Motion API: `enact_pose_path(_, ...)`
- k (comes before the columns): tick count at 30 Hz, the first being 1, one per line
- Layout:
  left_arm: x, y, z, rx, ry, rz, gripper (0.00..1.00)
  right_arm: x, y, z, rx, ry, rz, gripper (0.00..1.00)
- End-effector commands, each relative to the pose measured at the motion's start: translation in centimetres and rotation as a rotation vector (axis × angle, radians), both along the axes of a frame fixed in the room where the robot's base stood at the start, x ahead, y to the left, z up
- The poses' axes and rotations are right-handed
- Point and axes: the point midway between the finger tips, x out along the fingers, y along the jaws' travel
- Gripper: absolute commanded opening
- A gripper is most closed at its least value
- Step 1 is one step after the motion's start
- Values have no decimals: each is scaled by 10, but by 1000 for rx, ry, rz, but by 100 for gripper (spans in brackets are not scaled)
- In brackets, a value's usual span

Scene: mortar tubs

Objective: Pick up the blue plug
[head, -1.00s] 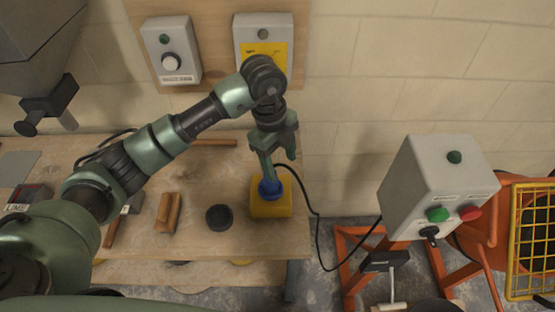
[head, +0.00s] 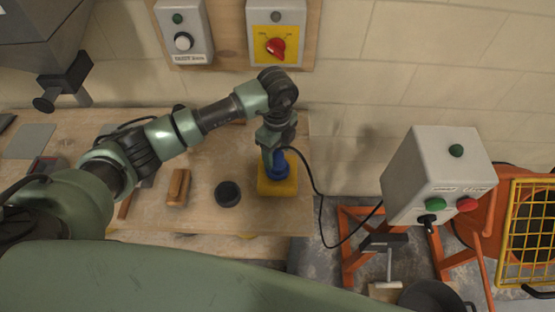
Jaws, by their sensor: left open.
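The blue plug (head: 280,165) stands on a yellow block (head: 278,187) near the right end of the wooden workbench. A black cable runs from it toward the grey control box on the right. My left gripper (head: 272,154) points down over the plug, its jaws apart and very close to it. It hides part of the plug, and I cannot tell whether the fingers touch it. My right gripper is not in view.
A black round piece (head: 228,193) and a wooden block (head: 178,187) lie left of the yellow block on the bench (head: 215,224). Switch boxes hang on the wall behind, one with a red knob (head: 275,46). The grey control box (head: 438,178) stands to the right.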

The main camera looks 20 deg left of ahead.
Motion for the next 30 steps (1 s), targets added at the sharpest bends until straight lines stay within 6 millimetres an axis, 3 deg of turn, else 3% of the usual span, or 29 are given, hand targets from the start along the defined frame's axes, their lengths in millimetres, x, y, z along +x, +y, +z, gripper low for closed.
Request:
enact_pose_path(2,0,0,0,0,0,0,54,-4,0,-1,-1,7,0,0)
enact_pose_path(8,0,0,0,-1,0,0,0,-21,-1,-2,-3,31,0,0)
enact_pose_path(22,1,-1,6,-2,-2,0,0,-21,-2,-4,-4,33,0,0)
enact_pose_path(26,1,-1,17,-3,-3,0,0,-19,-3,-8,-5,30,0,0)
enact_pose_path(30,2,-1,43,-4,-7,-1,0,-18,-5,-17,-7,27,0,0)
